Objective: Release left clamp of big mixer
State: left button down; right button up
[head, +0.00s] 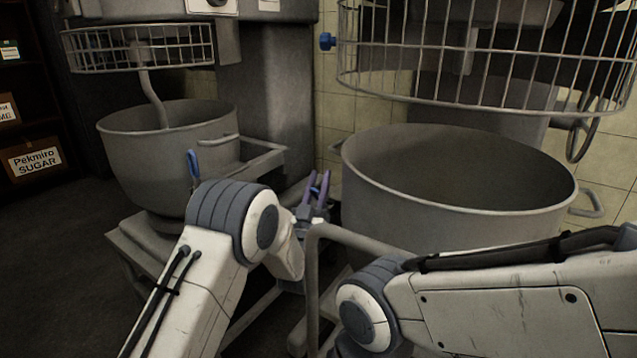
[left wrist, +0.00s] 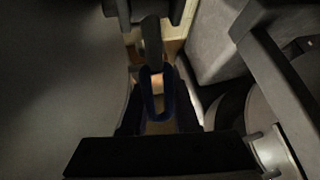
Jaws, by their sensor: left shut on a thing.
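The big mixer's grey bowl (head: 455,215) stands at the right in the head view, under its wire guard (head: 480,90). My left gripper (head: 316,188) is at the left side of this bowl. It is shut on the left clamp's blue handle, which shows as a dark blue loop (left wrist: 168,98) between the dark fingers in the left wrist view. In the head view the handle and fingertips are small and hard to tell apart. The clamp's base is hidden there. My right arm comes in from the right, but its gripper is not visible.
A smaller mixer bowl (head: 165,145) with its own blue handle (head: 193,165) stands at the left. A grey tubular rail (head: 350,236) runs in front of the big bowl, close to my arms. Shelves with a sugar box (head: 34,158) are at the far left. Dark floor lies at the lower left.

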aim_at(315, 198)
pick_arm(q)
jog(key=c, duration=0.9)
grip_release()
jog(key=shift+w+a, duration=0.1)
jog(key=shift+a, duration=0.05)
jog(key=shift+s+f, duration=0.15)
jog(key=shift+s, duration=0.1)
jog(key=p+v, duration=0.2)
jog(key=v, duration=0.5)
jog(key=shift+s+f+p, duration=0.1)
jog(key=shift+p, duration=0.25)
jog(key=b+v, duration=0.2)
jog(key=b, duration=0.3)
jog(key=shift+s+a+f+b, duration=0.1)
jog(key=shift+s+f+b, duration=0.2)
